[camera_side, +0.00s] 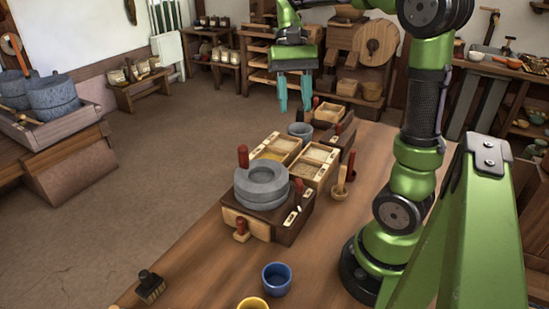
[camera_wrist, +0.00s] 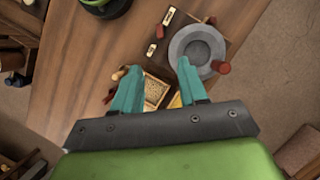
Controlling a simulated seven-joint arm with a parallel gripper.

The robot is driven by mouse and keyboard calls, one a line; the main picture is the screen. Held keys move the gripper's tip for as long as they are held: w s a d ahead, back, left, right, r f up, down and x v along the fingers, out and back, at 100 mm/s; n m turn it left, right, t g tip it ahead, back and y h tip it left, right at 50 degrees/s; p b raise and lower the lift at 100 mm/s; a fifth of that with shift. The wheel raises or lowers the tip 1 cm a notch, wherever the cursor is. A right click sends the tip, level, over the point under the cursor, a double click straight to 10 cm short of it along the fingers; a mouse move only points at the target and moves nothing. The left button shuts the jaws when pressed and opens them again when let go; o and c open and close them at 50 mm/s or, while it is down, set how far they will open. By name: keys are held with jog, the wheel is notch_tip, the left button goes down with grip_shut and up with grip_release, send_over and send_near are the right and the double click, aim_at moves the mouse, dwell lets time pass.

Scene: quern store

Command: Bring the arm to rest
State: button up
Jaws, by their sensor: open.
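My gripper (camera_side: 294,106) is open and empty, with its two teal fingers pointing down. It hangs in the air above the far part of the wooden table (camera_side: 210,270), clear of everything below it. In the wrist view its fingertips (camera_wrist: 158,68) stand apart, with a grain box (camera_wrist: 155,92) and the grey stone quern (camera_wrist: 197,52) showing beneath and beyond them.
Grain boxes (camera_side: 313,167) stand behind the quern, with a grey cup (camera_side: 300,130) further back.

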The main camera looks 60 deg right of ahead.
jog(key=s+a+f+n+t, duration=0.1)
jog(key=a+f+n+t, duration=0.1)
jog(key=a+t, duration=0.3)
jog(key=s+a+f+n+t+h, duration=0.1)
jog(key=a+f+n+t, duration=0.1)
jog(key=a+n+t, duration=0.2)
jog(key=a+t, duration=0.1)
jog(key=a, duration=0.2)
jog(key=shift+s+a, duration=0.3)
jog(key=shift+a, duration=0.1)
jog(key=shift+o, duration=0.3)
